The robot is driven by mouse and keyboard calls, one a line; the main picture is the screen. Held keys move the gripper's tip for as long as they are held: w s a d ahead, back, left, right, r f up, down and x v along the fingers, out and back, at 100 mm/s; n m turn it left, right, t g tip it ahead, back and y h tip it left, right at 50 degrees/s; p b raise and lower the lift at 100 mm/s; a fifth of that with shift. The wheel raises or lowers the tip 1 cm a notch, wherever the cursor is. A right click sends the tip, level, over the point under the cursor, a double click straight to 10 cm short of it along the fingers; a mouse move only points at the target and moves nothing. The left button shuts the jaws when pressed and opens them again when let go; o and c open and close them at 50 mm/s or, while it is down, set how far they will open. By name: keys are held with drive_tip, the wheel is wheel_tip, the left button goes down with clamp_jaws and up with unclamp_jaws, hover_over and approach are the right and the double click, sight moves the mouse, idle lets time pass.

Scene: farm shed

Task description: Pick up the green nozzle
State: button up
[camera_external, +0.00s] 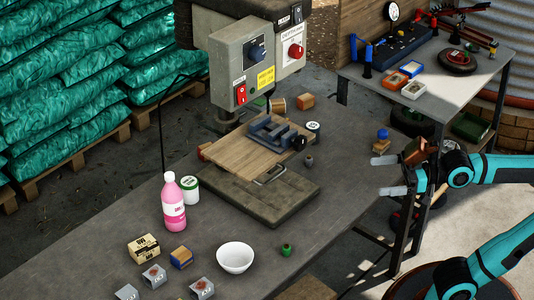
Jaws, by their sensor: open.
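A small green piece (286,250), which looks like the green nozzle, stands on the grey workbench (110,232) near its right front edge, to the right of a white bowl. My gripper (388,175) is at the right, beyond the bench edge and up and to the right of the green piece. Its two light grey fingers are apart, point left and hold nothing that I can see. The gripper is well clear of the nozzle.
The white bowl (235,257) is close beside the nozzle. A drill press (257,62) with its base plate (235,205) and vise (277,133) stands behind. A second table (480,75) is at upper right.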

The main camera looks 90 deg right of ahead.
idle(0.3)
drive_tip(key=c, duration=1.1)
drive_tip(key=n+g+y, duration=0.1)
drive_tip(key=n+g, duration=0.7)
drive_tip(key=g, duration=0.8)
hover_over(287, 245)
drive_tip(key=s+d, duration=0.2)
wheel_tip(287, 245, down, 20)
drive_tip(key=f, duration=0.5)
drive_tip(key=w+a+f, duration=0.1)
drive_tip(key=f, duration=0.5)
drive_tip(key=w+a+f, duration=0.1)
drive_tip(key=f, duration=0.4)
drive_tip(key=shift+w+f, duration=0.1)
drive_tip(key=shift+f, duration=0.05)
